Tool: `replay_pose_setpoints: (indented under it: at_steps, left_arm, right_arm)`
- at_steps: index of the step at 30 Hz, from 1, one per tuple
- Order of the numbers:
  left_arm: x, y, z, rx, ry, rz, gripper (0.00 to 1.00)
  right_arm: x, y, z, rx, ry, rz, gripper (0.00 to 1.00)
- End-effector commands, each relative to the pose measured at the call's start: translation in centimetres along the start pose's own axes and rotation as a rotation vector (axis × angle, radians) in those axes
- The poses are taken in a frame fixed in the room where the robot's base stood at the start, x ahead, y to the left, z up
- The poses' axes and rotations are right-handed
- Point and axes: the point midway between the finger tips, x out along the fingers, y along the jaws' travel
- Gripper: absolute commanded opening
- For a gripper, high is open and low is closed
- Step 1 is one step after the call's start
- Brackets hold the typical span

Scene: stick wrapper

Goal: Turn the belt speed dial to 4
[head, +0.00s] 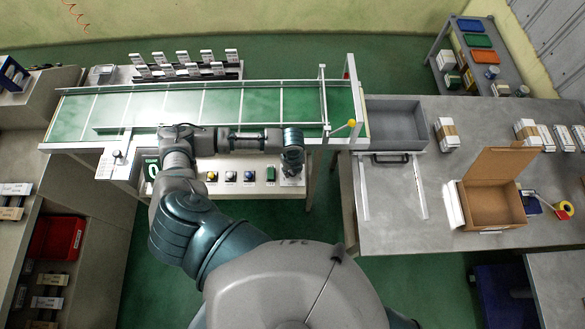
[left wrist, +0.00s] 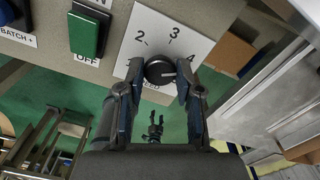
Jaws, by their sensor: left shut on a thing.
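The belt speed dial (left wrist: 160,70) is a round black knob on a white scale plate (left wrist: 190,35) with the numbers 2, 3 and 4 showing. Its white mark points right in the left wrist view, close to the 4 and slightly below it. My left gripper (left wrist: 159,88) is shut on the dial, one finger on each side. The fingers cover the lower scale. In the head view my left gripper (head: 291,168) is at the right end of the control panel and hides the dial.
A green OFF switch (left wrist: 88,32) sits left of the dial. Several buttons (head: 231,176) line the panel. The green conveyor (head: 220,105) runs behind it. A grey table (head: 400,225) with an open carton (head: 495,200) stands at right.

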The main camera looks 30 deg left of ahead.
Motion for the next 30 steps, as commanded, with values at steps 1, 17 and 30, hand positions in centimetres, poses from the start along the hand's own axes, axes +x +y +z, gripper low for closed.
replay_pose_setpoints:
  at_steps: [1,17,30]
  left_arm:
    - [-0.2,-0.2,0.2,0.001,-0.005,-0.005,0.00]
    - [-0.1,-0.1,0.2,0.003,-0.005,-0.004,0.59]
    - [-2.3,-0.2,0.2,0.003,-0.004,-0.006,0.59]
  right_arm:
    - [-0.1,0.0,0.0,0.000,0.000,0.000,0.57]
    - [-0.1,0.0,0.1,0.000,-0.001,0.000,0.57]
    - [-0.1,-0.2,0.0,0.001,0.001,-0.002,0.57]
